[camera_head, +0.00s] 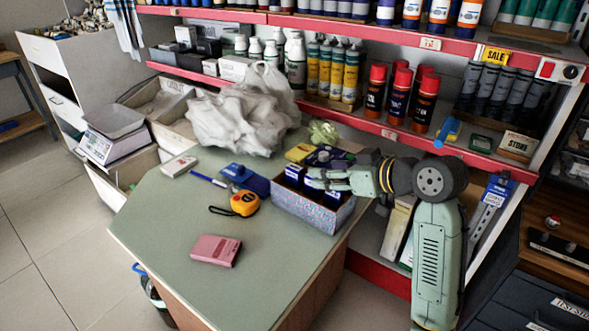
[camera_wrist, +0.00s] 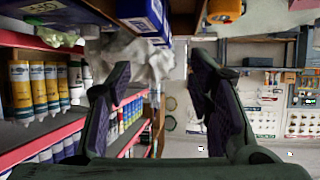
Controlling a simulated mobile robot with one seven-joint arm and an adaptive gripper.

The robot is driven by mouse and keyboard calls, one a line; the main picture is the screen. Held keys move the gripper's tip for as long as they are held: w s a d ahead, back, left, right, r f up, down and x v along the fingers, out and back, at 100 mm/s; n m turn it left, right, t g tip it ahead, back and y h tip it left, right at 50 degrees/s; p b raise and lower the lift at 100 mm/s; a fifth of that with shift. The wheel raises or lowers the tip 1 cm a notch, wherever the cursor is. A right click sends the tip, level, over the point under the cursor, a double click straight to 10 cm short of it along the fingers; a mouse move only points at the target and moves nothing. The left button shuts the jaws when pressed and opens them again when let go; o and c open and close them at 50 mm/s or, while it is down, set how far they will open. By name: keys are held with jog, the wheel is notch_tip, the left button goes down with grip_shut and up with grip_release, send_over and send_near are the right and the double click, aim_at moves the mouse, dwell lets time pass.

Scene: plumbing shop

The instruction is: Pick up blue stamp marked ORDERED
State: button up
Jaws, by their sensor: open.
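A box with a speckled blue-grey outside (camera_head: 312,211) stands at the right edge of the green counter. Dark blue blocks (camera_head: 294,174) show inside it, probably stamps; I cannot read ORDERED on any of them. My gripper (camera_head: 318,180) reaches in from the right over this box, its fingers pointing left. In the wrist view my gripper (camera_wrist: 160,68) is open, with nothing between its fingers. A blue block with white edges (camera_wrist: 146,14) shows at the top of that view, beyond the fingertips and apart from them. The fingers partly hide the box's contents in the head view.
An orange tape measure (camera_head: 245,204), a blue pad (camera_head: 246,180), a pink box (camera_head: 216,251) and a crumpled white bag (camera_head: 240,115) are on or beside the counter (camera_head: 165,235). Red-edged shelves with bottles and spray cans (camera_head: 374,92) stand behind. The counter's front left is clear.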

aim_at(297, 168)
jog(key=x, duration=0.3)
jog(key=shift+w+a+f+p, duration=0.1)
jog(key=shift+a+p, duration=0.2)
jog(key=shift+a, duration=0.15)
jog(key=shift+p+x, duration=1.05)
jog(key=shift+x, duration=1.9)
jog(key=shift+w, duration=0.1)
jog(key=shift+c, duration=0.5)
grip_shut()
